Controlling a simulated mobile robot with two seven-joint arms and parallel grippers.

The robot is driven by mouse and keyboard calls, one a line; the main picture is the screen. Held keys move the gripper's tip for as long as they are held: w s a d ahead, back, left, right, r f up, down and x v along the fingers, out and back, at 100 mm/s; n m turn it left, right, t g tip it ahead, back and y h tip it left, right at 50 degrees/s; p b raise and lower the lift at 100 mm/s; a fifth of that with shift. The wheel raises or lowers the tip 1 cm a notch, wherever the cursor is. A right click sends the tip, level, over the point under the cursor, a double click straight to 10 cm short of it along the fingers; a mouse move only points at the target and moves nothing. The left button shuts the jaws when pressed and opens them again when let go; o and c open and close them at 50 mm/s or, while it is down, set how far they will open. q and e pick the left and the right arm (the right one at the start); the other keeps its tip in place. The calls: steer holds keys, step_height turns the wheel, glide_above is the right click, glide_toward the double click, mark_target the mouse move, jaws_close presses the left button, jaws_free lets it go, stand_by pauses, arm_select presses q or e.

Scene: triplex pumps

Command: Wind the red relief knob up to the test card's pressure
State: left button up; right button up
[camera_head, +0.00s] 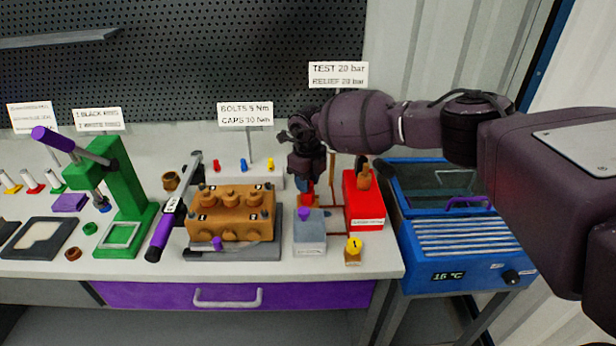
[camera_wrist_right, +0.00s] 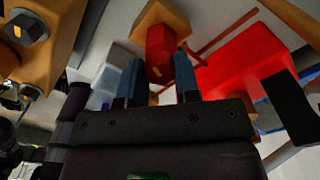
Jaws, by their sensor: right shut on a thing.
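The red relief knob (camera_wrist_right: 160,50) shows in the right wrist view on an orange-brown block, between the two blue fingers of my right gripper (camera_wrist_right: 159,68). The gripper is shut on it. In the head view my right gripper (camera_head: 307,180) reaches down behind the grey block, and only a bit of red (camera_head: 307,186) shows under it. The test card (camera_head: 338,75) stands at the back; its top line reads TEST 20 bar, and its lower RELIEF line is less clear. I cannot make out a gauge reading. My left gripper is not in view.
A red box (camera_head: 364,203) stands right of the knob, and a grey block with a purple knob (camera_head: 310,232) in front. The brass-coloured pump block (camera_head: 234,213) is to the left. A yellow-topped piece (camera_head: 353,247) sits near the front edge. A blue bath (camera_head: 460,240) stands at right.

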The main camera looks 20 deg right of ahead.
steer(key=m+p, duration=0.1)
steer(key=m, duration=0.2)
steer(key=shift+r+m, duration=0.15)
steer(key=shift+m, duration=0.15)
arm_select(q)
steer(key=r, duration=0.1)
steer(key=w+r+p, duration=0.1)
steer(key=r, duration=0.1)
arm_select(e)
steer(key=shift+m, duration=0.4)
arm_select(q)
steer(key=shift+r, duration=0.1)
arm_select(e)
steer(key=shift+w, duration=0.1)
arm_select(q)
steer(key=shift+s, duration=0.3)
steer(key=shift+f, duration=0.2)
arm_select(e)
steer(key=o, duration=0.9)
steer(key=shift+o, duration=0.2)
step_height(320, 180, up, 11)
steer(key=shift+f, duration=0.2)
